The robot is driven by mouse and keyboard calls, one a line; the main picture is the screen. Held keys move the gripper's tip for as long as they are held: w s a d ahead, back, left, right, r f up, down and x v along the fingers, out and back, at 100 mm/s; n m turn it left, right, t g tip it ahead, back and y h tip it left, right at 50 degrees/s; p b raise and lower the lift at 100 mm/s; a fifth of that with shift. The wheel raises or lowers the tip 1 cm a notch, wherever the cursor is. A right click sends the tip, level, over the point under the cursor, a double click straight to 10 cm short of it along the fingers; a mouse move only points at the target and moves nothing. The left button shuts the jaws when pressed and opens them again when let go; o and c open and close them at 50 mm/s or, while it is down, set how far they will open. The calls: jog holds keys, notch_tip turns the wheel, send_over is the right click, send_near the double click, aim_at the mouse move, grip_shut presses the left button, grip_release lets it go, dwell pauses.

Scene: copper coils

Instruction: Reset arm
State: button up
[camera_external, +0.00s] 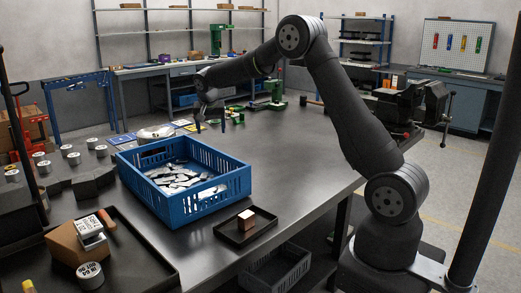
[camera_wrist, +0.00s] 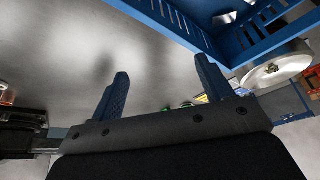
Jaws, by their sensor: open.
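My arm reaches from its base at the right over the dark metal table (camera_external: 290,165). My gripper (camera_external: 209,126) hangs above the table, behind the blue crate's far right corner. In the wrist view my gripper (camera_wrist: 162,85) has its two blue fingers apart, with bare table between them and nothing held. No coil that I can make out is near the fingers.
A blue crate (camera_external: 205,207) holds pale scraps; its wall shows in the wrist view (camera_wrist: 178,22). A round white-grey object (camera_external: 155,132) lies behind. The table's right middle is clear.

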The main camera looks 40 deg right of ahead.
jog(key=d+f+m, duration=0.1)
jog(key=d+m, duration=0.1)
jog(key=d, duration=1.2)
jog(key=shift+s+g+h, duration=0.25)
jog(key=shift+g+h, duration=0.05)
jog(key=shift+o, duration=0.2)
jog(key=o, duration=0.6)
jog(key=shift+a, duration=0.1)
jog(key=shift+c, duration=0.2)
jog(key=s+a+r+n+t+y, duration=0.1)
jog(key=s+a+r+n, duration=0.3)
jog(key=a, duration=0.8)
jog(key=a+r+n+y, duration=0.15)
jog(key=a+n, duration=0.35)
jog(key=a, duration=0.7)
jog(key=s+a+r+n+t, duration=0.1)
jog(key=s+a+r+n, duration=0.3)
jog(key=a, duration=0.8)
jog(key=s+a+r+n+y, duration=0.2)
jog(key=s+a+r+n, duration=0.1)
jog(key=s+a+n, duration=0.8)
jog(key=s+a+r+n+y, duration=0.1)
jog(key=s+a+r+n, duration=0.25)
jog(key=s+a, duration=0.9)
jog(key=w+a+f+n, duration=0.1)
jog(key=w+a+f, duration=0.3)
jog(key=f, duration=0.5)
jog(key=shift+w+f+g, duration=0.4)
jog(key=shift+w, duration=0.6)
